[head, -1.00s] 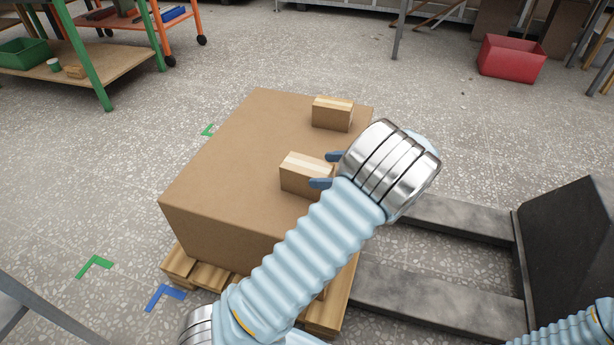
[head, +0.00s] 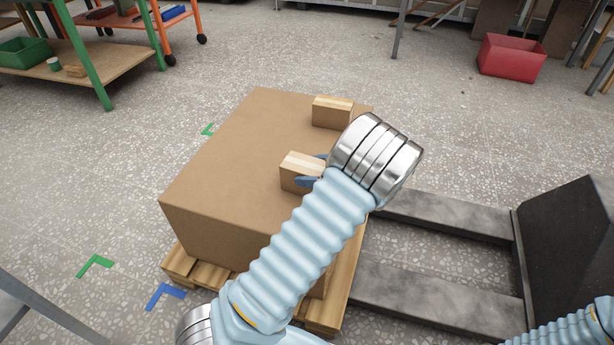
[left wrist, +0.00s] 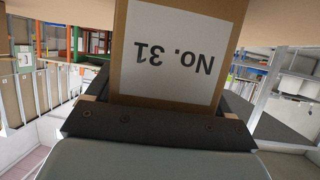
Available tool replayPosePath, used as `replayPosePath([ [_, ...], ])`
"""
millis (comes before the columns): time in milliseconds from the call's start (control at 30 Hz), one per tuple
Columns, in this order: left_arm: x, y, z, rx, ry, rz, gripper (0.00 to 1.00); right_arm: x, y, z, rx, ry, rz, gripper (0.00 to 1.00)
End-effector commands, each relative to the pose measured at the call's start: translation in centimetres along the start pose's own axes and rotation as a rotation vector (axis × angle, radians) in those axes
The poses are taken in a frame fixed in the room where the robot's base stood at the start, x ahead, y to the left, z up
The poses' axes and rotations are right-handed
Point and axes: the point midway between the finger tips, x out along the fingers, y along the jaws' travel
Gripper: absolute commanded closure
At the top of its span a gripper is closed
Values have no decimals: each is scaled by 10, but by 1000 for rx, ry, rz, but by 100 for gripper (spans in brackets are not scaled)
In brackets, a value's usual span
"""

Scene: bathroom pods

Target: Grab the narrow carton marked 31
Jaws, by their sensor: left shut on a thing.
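The narrow carton (head: 296,170) is a small brown box with a pale tape strip, upright on top of a large brown box. In the left wrist view its white label (left wrist: 180,55) reads "No. 31" upside down. My left gripper (head: 312,168) reaches it from the right, with a blue finger on either side, and is shut on it. The carton still appears to rest on the large box. Its right end is hidden by my gripper. A second small carton (head: 331,112) stands behind it; no number is readable there. My right gripper is out of view.
The large box (head: 225,150) sits on a wooden pallet (head: 205,275), with dark forks (head: 440,290) to the right. A red bin (head: 511,58) stands at the back right. A green-framed bench (head: 100,70) is at the back left. The left of the large box's top is clear.

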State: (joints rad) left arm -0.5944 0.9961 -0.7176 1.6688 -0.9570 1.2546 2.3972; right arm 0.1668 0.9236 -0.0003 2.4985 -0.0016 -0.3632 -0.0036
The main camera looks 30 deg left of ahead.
Motion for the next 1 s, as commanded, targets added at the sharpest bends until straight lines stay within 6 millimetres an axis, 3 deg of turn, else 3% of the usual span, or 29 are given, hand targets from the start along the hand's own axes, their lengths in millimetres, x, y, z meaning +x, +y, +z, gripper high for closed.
replayPosePath([
  [367,-2,0,-4,-1,1,1,67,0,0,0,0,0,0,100],
  [600,-13,0,-30,-3,0,2,67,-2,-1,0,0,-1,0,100],
  [867,-69,44,-76,-8,0,5,67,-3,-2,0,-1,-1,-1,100],
  [1000,-94,72,-79,-3,3,3,67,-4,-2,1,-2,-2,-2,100],
])
